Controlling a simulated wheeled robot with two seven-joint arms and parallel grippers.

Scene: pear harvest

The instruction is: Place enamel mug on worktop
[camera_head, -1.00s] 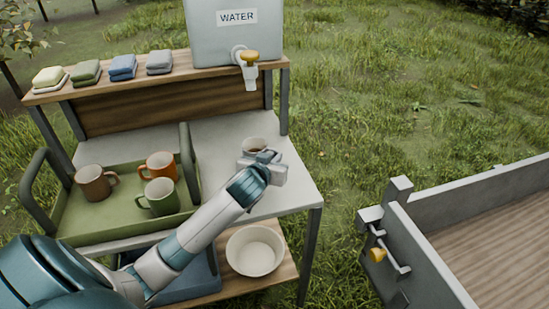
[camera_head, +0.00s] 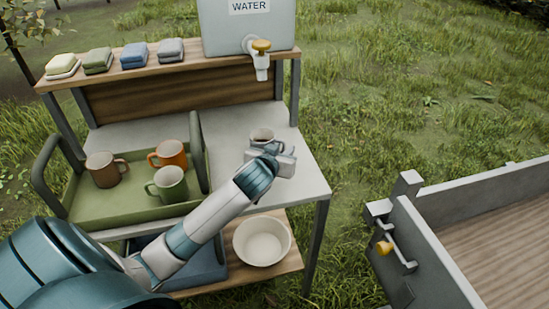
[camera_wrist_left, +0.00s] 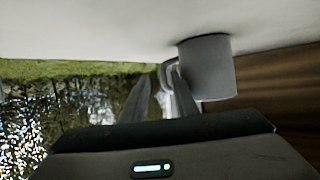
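The mug (camera_head: 262,136), pale with a dark inside, stands upright on the light grey worktop (camera_head: 300,181) near its right end. In the left wrist view, which is upside down, the grey mug (camera_wrist_left: 208,68) has its base against the worktop (camera_wrist_left: 80,25). My left gripper (camera_head: 272,153) is at the near side of the mug. In the left wrist view my left gripper's fingers (camera_wrist_left: 160,82) are apart, with the mug's handle at the tips; contact is unclear. My right gripper is not in view.
A green tray (camera_head: 105,215) holds brown (camera_head: 103,171), orange (camera_head: 168,153) and green (camera_head: 171,185) mugs. The water tank (camera_head: 247,28) with its tap (camera_head: 262,62) stands above the worktop. A white bowl (camera_head: 262,243) is on the lower shelf. A grey-walled cart (camera_head: 430,240) is at right.

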